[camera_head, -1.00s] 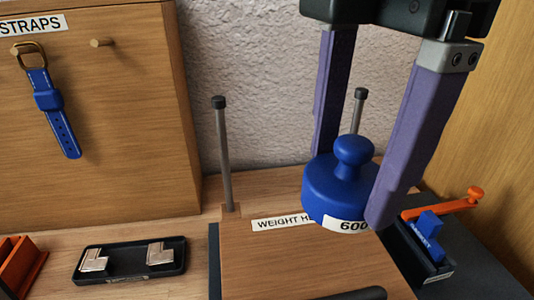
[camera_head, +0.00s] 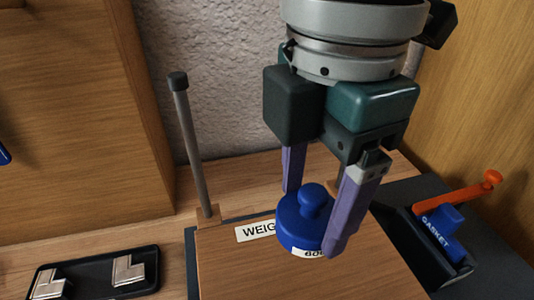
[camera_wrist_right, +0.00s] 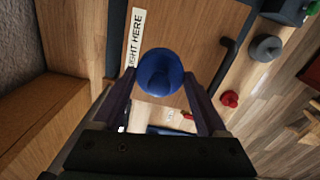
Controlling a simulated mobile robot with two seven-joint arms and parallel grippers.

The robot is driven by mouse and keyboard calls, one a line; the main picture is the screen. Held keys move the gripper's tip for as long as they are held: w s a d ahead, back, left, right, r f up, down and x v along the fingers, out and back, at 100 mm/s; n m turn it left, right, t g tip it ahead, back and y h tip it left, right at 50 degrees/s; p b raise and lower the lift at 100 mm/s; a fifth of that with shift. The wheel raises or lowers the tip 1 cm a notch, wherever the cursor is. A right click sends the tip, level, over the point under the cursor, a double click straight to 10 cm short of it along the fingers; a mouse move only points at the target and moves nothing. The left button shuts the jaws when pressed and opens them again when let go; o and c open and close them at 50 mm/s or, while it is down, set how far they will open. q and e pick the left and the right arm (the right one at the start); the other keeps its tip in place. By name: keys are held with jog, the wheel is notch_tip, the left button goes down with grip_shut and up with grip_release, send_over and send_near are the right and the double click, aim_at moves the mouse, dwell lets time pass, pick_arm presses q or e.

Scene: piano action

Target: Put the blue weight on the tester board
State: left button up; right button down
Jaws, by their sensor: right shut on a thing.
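The blue weight (camera_head: 300,232), a round body with a knob and a white label partly reading 600, is between the purple fingers of my right gripper (camera_head: 312,220). The gripper is shut on it from both sides. The weight is over the wooden tester board (camera_head: 235,272), beside its white label (camera_head: 257,232), which it partly hides. I cannot tell whether its underside touches the board. In the right wrist view the weight (camera_wrist_right: 160,72) is between the fingers, and the label (camera_wrist_right: 136,36) reads "...GHT HERE". My left gripper is not in view.
A grey post with a dark cap (camera_head: 187,140) stands at the board's back left. A black tray (camera_head: 97,272) with metal L-shaped pieces lies left. A grey weight (camera_wrist_right: 266,47) shows in the wrist view.

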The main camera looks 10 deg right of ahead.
aim_at(306, 232)
notch_tip(306, 232, down, 5)
jog(key=shift+f+b, duration=0.1)
jog(key=shift+b, duration=0.3)
jog(key=shift+f, duration=0.3)
grip_release()
jog(key=shift+f, duration=0.15)
notch_tip(306, 232, up, 12)
jog(key=shift+s+r+p, duration=0.15)
jog(key=shift+p, duration=0.75)
